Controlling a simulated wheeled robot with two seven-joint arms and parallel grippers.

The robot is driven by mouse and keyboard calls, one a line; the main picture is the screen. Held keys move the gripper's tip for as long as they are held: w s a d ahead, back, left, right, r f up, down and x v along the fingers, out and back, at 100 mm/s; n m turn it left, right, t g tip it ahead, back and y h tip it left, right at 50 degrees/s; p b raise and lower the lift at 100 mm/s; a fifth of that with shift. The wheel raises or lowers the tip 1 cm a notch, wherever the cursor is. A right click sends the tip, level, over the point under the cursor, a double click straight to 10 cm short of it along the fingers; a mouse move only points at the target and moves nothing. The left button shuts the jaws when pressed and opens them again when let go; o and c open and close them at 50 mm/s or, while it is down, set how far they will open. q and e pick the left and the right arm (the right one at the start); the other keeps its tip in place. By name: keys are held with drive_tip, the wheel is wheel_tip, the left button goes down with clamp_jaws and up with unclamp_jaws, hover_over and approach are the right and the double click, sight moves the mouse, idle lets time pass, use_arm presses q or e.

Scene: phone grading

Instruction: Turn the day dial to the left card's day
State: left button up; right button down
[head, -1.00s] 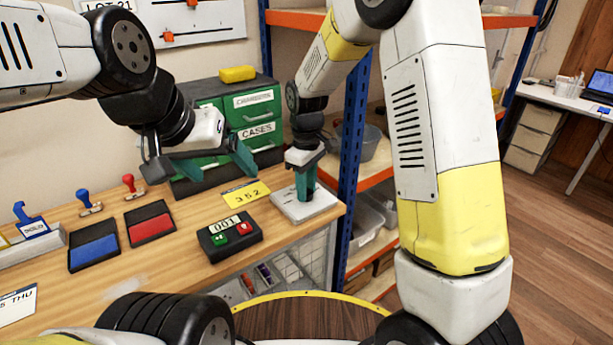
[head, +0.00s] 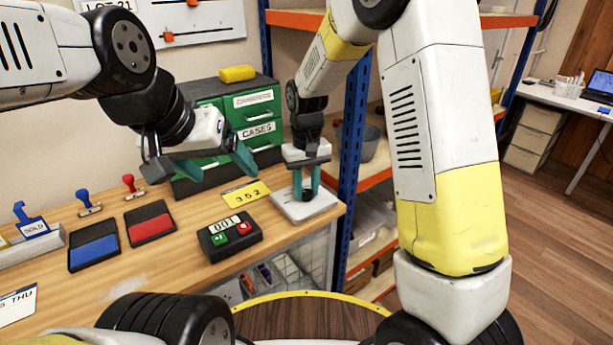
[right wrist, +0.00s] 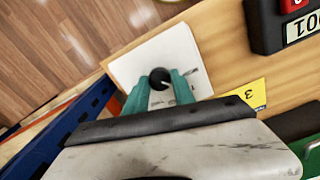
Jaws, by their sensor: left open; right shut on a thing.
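The day dial (right wrist: 160,77) is a black round knob with a pale pointer line, on a white plate (right wrist: 187,42). The plate (head: 322,207) also shows in the head view, at the bench's right end. My right gripper (head: 307,192) points down at it. In the right wrist view its teal fingers (right wrist: 160,88) are shut on the knob, one on each side. Markings on the plate are too small or hidden to read. A white card (head: 17,303) at the lower left reads "THU" and is partly cut off. My left gripper (head: 203,162) is open and empty above the bench.
A yellow card (head: 246,194) reading "352" lies just left of the plate. A black counter box (head: 230,238) shows "001". Blue (head: 95,246) and red (head: 151,224) ink pads lie further left. Green drawers (head: 255,112) stand behind; a blue rack post (head: 352,130) is close right.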

sight(307, 192)
drive_tip(key=shift+m, duration=0.3)
drive_tip(key=c, duration=1.1)
unclamp_jaws()
drive_tip(key=shift+o, duration=0.2)
drive_tip(key=shift+r, duration=3.95)
drive_tip(key=s+d+r+m+t+y, duration=0.2)
drive_tip(key=s+d+r+t, duration=0.1)
drive_tip(key=s+d+r, duration=0.7)
drive_tip(key=s+d+r+m+t, duration=0.1)
drive_tip(key=s+d+t, duration=0.2)
drive_tip(key=s, duration=0.7)
drive_tip(key=shift+s+d, duration=0.15)
drive_tip(key=shift+d, duration=0.45)
